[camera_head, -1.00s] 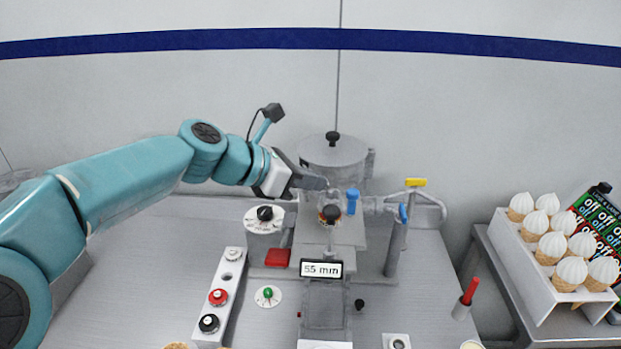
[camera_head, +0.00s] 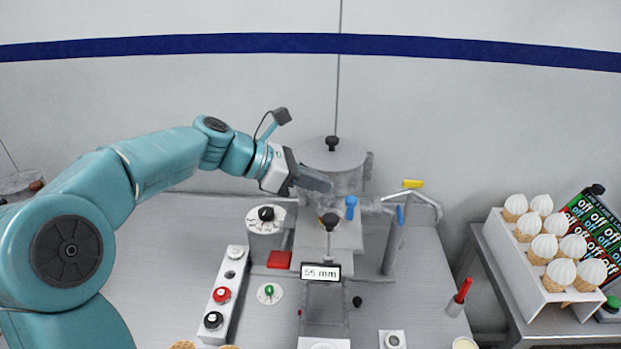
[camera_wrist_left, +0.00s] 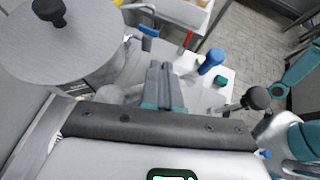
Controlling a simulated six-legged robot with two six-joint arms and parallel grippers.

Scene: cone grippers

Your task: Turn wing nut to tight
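I cannot tell for certain which part is the wing nut. A blue upright handle (camera_head: 351,207) stands on the machine's pipe, and a smaller blue piece (camera_head: 401,214) sits on the post to its right. In the left wrist view the blue handle (camera_wrist_left: 211,61) is right of my fingers, with the smaller blue piece (camera_wrist_left: 148,30) beyond them. My left gripper (camera_head: 328,185) is just left of and above the blue handle, apart from it. Its fingers (camera_wrist_left: 166,66) look closed together and empty. My right gripper is not in view.
A lidded metal pot (camera_head: 333,160) stands behind my gripper. A black ball knob (camera_head: 330,221) rises in front, above a "55 mm" display (camera_head: 320,271). A yellow lever (camera_head: 413,184) is at the right. A dial (camera_head: 265,217) and button strip (camera_head: 222,295) lie left.

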